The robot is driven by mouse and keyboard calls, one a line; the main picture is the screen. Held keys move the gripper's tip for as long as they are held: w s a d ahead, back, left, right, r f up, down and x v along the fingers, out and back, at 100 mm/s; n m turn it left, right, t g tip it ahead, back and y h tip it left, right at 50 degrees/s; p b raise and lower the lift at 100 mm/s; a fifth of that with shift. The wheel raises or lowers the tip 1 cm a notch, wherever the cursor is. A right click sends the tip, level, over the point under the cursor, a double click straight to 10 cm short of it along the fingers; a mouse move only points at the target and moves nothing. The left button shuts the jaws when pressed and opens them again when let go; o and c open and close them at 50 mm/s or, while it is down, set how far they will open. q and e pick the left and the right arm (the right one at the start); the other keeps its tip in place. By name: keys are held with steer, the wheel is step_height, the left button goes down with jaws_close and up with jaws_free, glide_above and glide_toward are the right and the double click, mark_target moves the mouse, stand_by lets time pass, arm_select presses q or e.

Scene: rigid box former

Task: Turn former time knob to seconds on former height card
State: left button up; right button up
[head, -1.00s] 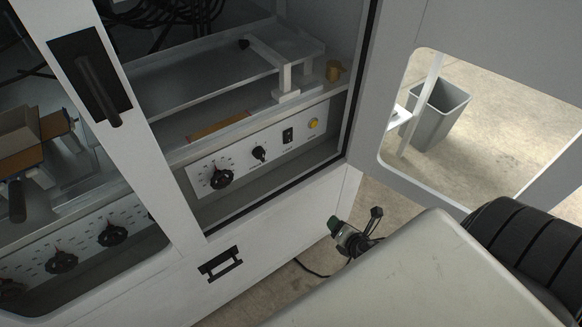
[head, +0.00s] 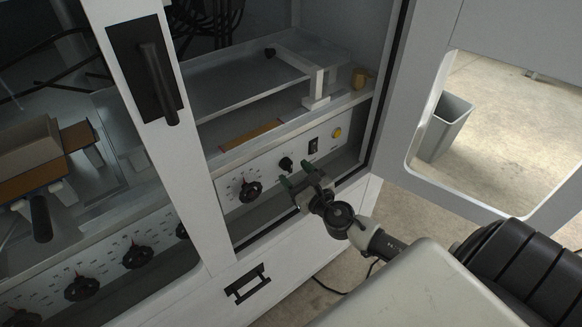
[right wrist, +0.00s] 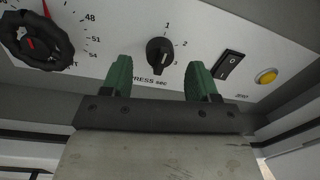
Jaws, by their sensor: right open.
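The time knob (head: 286,163) is a small black knob on the white panel inside the open machine. In the right wrist view the knob (right wrist: 159,50) has the marks 1, 2 and 3 around it and "PRESS sec" below. My right gripper (head: 297,176) is open in front of the panel. In the right wrist view its green fingers (right wrist: 158,70) stand either side of and below the knob, with nothing between them. I see no height card. My left gripper is not in view.
Left of the time knob is a larger black handwheel (head: 250,190) with a numbered scale. Right of it are a rocker switch (head: 313,146) and a yellow button (head: 337,132). The open door (head: 425,90) stands at right, near a grey bin (head: 447,128).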

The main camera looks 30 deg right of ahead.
mark_target(288, 166)
steer(key=shift+w, duration=1.25)
steer(key=c, duration=0.9)
